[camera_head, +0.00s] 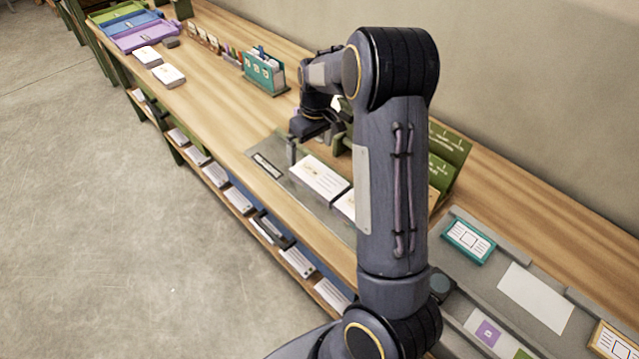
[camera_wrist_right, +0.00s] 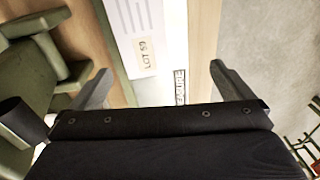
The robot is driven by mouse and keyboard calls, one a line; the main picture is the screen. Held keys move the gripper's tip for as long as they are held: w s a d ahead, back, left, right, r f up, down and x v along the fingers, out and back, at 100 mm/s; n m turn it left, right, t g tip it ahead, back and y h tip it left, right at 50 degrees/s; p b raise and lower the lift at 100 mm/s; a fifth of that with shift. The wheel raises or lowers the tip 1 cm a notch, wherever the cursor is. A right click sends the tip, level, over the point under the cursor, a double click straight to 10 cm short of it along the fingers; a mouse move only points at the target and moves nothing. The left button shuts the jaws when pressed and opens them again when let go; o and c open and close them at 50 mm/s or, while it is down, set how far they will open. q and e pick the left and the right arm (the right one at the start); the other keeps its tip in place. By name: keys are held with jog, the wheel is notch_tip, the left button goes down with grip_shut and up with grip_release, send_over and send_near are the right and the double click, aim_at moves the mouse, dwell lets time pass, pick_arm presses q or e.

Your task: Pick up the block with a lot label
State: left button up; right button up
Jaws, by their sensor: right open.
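In the wrist view, a white block (camera_wrist_right: 130,22) carries a pale label (camera_wrist_right: 143,55) reading LOT and a number that looks like 59. My right gripper (camera_wrist_right: 163,88) is open, its two fingers spread wide with nothing gripped between them. The labelled block lies beyond the fingertips, left of the middle of the gap. In the head view, my right gripper (camera_head: 312,140) is over the grey mat (camera_head: 298,190), near a white printed block (camera_head: 320,177). A second white block (camera_head: 346,204) is partly hidden by my arm. My left gripper is out of view.
A dark nameplate (camera_head: 268,167) lies on the mat's left part. A teal card holder (camera_head: 264,72) stands behind. Green stands (camera_head: 448,148) are right of my arm. A grey tray (camera_head: 468,270) with cards is at right. White stacks (camera_head: 168,75) and coloured trays (camera_head: 145,32) sit far left.

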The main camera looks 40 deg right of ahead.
send_over(313, 172)
jog(key=shift+n+g+h, duration=0.3)
jog(key=shift+h, duration=0.1)
notch_tip(313, 172, down, 4)
jog(key=shift+w+a+f, duration=0.1)
notch_tip(313, 172, down, 6)
jog(key=shift+f+p, duration=0.15)
jog(key=shift+p, duration=0.8)
jog(key=shift+f, duration=0.45)
jog(key=c, duration=1.2)
